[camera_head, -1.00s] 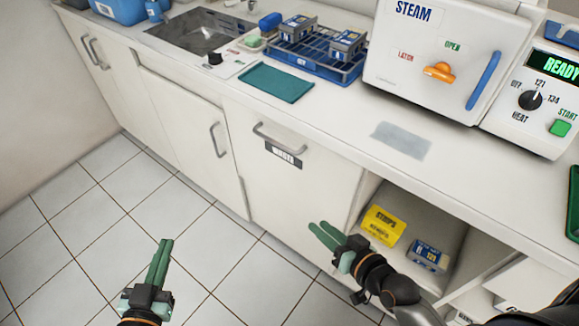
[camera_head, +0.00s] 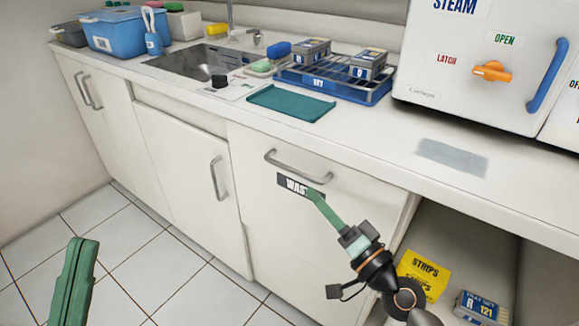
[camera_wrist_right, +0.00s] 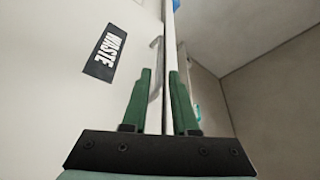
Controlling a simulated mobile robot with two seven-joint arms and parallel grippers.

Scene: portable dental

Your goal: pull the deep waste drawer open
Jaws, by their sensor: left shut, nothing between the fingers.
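The white waste drawer front (camera_head: 290,235) stands under the counter and looks shut. Its grey bar handle (camera_head: 298,170) runs along the top, with the black WASTE label (camera_head: 291,184) just below. My right gripper (camera_head: 312,193) is in front of the label, a little below the handle, and hides part of the label. In the right wrist view my right gripper (camera_wrist_right: 160,75) has its green fingers apart, with the handle (camera_wrist_right: 154,72) seen beyond the fingertips and partly hidden by a finger. I cannot tell whether they touch. My left gripper (camera_head: 76,275) is shut and empty, low at the left.
An open shelf right of the drawer holds a yellow STRIPS box (camera_head: 423,272) and a blue-grey box (camera_head: 481,307). On the counter are a sink (camera_head: 190,62), a teal mat (camera_head: 290,102), a blue rack (camera_head: 335,85) and a white steriliser (camera_head: 470,95). The tiled floor (camera_head: 160,255) is clear.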

